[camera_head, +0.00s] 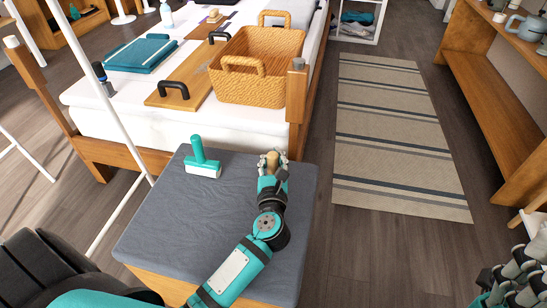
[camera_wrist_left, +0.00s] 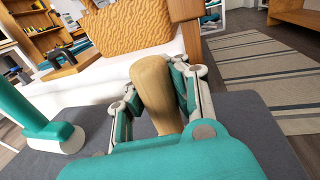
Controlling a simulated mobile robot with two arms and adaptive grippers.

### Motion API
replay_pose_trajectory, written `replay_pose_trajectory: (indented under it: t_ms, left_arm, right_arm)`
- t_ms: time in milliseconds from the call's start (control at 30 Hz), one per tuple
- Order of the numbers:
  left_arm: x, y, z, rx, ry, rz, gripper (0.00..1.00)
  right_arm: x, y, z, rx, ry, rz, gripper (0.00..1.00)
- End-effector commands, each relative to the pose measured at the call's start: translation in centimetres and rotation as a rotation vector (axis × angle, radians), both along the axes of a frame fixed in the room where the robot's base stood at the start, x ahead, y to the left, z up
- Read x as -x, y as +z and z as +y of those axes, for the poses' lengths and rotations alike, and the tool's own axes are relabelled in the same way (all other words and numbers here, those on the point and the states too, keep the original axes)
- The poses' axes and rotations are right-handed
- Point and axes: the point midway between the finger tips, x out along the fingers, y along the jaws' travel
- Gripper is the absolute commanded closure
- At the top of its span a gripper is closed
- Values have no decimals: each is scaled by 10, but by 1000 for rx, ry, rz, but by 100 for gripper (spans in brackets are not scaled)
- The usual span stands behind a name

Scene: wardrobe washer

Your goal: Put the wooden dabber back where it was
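The wooden dabber (camera_wrist_left: 157,88) is a pale, rounded wooden piece standing up between the fingers of my left gripper (camera_wrist_left: 160,108) in the left wrist view. The fingers lie close against both sides of it, and its lower end is hidden by the gripper. In the head view my left gripper (camera_head: 272,161) is over the grey cushioned bench (camera_head: 240,200), with the wooden dabber (camera_head: 271,157) showing between its fingertips. My right gripper (camera_head: 515,278) is partly in view at the lower right corner, away from the bench; its opening is unclear.
Behind stands a bed with a wicker basket (camera_head: 262,65), a wooden board with black handles (camera_head: 180,92) and folded teal cloth (camera_head: 142,54). A striped rug (camera_head: 392,120) covers floor at right.

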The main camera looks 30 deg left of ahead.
Motion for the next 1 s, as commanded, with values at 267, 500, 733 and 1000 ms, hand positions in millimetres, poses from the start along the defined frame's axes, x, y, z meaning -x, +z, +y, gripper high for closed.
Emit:
replay_pose_trajectory:
  t_ms: [267, 500, 733, 1000]
  left_arm:
    - [0, 0, 0, 0, 0, 1, 65]
    - [0, 2, 0, 0, 0, 0, 65]
    - [26, 4, -13, 4, -1, 5, 65]
    - [78, 5, -39, 1, 0, 5, 65]
  right_arm:
    - [0, 0, 0, 0, 0, 1, 60]
    - [0, 2, 0, 0, 0, 1, 60]
    - [-1, 10, 0, 2, 0, 5, 60]
    - [-34, 2, 8, 60, -11, 185, 60]
